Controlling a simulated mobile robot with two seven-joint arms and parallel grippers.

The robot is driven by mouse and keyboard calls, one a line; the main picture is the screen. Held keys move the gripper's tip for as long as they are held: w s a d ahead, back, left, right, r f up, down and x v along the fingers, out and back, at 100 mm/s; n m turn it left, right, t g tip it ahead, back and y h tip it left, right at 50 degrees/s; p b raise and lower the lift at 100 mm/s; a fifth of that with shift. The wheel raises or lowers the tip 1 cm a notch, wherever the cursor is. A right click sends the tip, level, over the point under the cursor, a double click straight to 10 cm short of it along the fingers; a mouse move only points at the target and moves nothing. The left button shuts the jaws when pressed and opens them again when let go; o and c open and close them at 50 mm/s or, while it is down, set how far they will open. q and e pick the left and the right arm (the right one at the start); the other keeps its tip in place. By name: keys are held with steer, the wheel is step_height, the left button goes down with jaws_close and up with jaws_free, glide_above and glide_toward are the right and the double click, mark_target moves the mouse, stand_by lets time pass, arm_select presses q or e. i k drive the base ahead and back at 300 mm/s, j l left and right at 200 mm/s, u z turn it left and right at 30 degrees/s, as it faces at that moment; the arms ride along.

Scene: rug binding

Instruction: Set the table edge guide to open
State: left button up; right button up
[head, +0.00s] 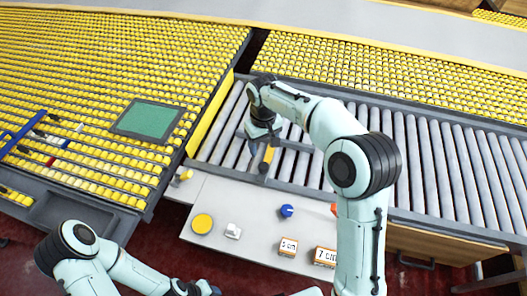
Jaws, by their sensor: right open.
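A long yellow bar (209,115) runs along the left edge of the roller table (440,165). A small yellow part (267,157) on a dark upright piece stands at the front rail of the rollers. I cannot tell for sure which of these belongs to the table edge guide, or its setting. My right gripper (262,140) is open, pointing down just above and left of the small yellow part. I cannot tell whether they touch. My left gripper (208,288) is low at the bottom edge, far from the guide, and its fingers are not clear.
The grey front panel carries a yellow button (202,223), a white switch (233,231), a blue knob (287,211) and blocks marked 5 cm (289,247) and 7 cm (325,256). A green pad (148,120) lies on the yellow-studded table at left. My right arm covers part of the rollers.

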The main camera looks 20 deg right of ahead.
mark_target(268, 157)
steer(key=k+j, duration=0.25)
steer(key=k, duration=0.25)
steer(key=k+j, duration=0.25)
steer(key=k, duration=0.2)
